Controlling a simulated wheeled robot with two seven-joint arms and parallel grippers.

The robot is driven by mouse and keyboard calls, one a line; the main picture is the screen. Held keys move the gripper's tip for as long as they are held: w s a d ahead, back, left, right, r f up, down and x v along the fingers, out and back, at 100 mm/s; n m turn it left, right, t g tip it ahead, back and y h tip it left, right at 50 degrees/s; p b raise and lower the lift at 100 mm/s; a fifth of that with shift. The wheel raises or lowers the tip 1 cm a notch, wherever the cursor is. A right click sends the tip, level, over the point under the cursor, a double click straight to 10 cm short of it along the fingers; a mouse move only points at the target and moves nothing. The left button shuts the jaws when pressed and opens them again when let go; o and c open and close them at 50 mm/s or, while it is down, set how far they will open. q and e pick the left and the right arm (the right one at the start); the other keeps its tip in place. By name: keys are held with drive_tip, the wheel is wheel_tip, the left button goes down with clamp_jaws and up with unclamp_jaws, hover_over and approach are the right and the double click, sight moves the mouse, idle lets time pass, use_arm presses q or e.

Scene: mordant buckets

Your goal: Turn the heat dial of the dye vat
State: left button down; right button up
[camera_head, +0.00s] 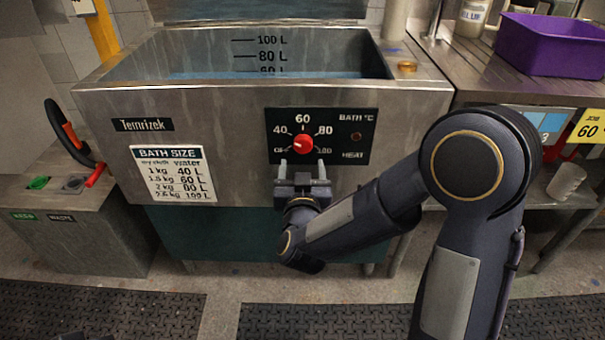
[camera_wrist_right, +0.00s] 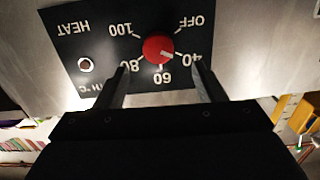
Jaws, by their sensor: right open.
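The dye vat (camera_head: 230,110) is a steel tub with bluish liquid inside and level marks on its back wall. Its front carries a black panel (camera_head: 350,125) with a red heat dial (camera_head: 303,144), which also shows in the right wrist view (camera_wrist_right: 156,43). The dial's white mark points near 40, on the OFF side. My right gripper (camera_head: 303,168) is open just in front of and below the dial. In the right wrist view its fingers (camera_wrist_right: 160,75) stand apart on either side of the dial, not visibly touching it.
A bath size chart (camera_head: 173,174) is on the vat's front. A steel bin unit (camera_head: 80,230) labelled WASTE stands at the left, a black and red handled object (camera_head: 70,135) above it. At the right a bench holds a purple crate (camera_head: 552,45). Dark mats lie on the floor.

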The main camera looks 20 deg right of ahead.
sight(302, 148)
drive_tip(key=b+x, duration=0.1)
drive_tip(key=x, duration=0.6)
drive_tip(key=shift+w+d+f, duration=0.2)
drive_tip(key=shift+w, duration=0.1)
drive_tip(key=c, duration=1)
drive_tip(key=shift+o, duration=0.2)
drive_tip(key=shift+f+m+b, duration=0.2)
drive_tip(key=shift+m+b, duration=0.8)
drive_tip(key=shift+b, duration=0.05)
drive_tip(key=m+b, duration=0.3)
drive_tip(key=shift+m, duration=0.3)
drive_tip(key=m+b, duration=0.2)
drive_tip(key=m, duration=0.1)
drive_tip(key=shift+a+b, duration=0.1)
drive_tip(key=shift+b, duration=0.3)
drive_tip(key=shift+r+m+b, duration=0.2)
drive_tip(key=shift+m+b, duration=0.75)
drive_tip(key=shift+m, duration=0.65)
